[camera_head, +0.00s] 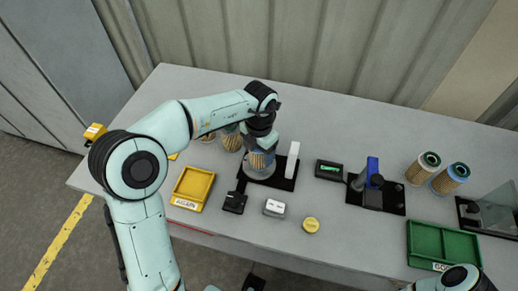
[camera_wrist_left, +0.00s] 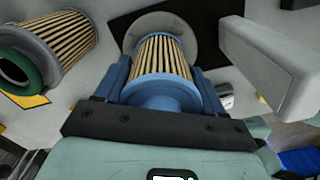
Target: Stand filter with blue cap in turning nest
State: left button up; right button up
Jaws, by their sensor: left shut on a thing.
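My left gripper (camera_head: 262,148) is shut on a pleated filter with a blue cap (camera_head: 257,161), pointing down over the round grey turning nest (camera_head: 259,177). In the left wrist view the two blue fingers (camera_wrist_left: 160,78) sit on either side of the filter (camera_wrist_left: 160,58), with its blue cap towards me. The nest's grey disc (camera_wrist_left: 168,20) shows behind the filter's far end. The filter's lower end is at the disc, but I cannot tell whether it rests on it. My right gripper is not in view.
A white upright block (camera_head: 292,159) stands just right of the nest. Other filters (camera_head: 232,138) stand close on the left, one green-capped (camera_wrist_left: 40,55). A yellow tray (camera_head: 192,188), green tray (camera_head: 438,243), black-and-blue fixture (camera_head: 373,185) and two more filters (camera_head: 449,180) are on the table.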

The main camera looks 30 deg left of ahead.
pick_arm(q)
jog(key=shift+f, duration=0.1)
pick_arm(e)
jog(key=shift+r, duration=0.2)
pick_arm(q)
jog(key=o, duration=1.2)
jog(key=shift+c, duration=0.2)
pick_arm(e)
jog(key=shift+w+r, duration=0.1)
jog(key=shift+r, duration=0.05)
pick_arm(q)
jog(key=shift+r+p, duration=1.05)
jog(key=shift+p, duration=0.25)
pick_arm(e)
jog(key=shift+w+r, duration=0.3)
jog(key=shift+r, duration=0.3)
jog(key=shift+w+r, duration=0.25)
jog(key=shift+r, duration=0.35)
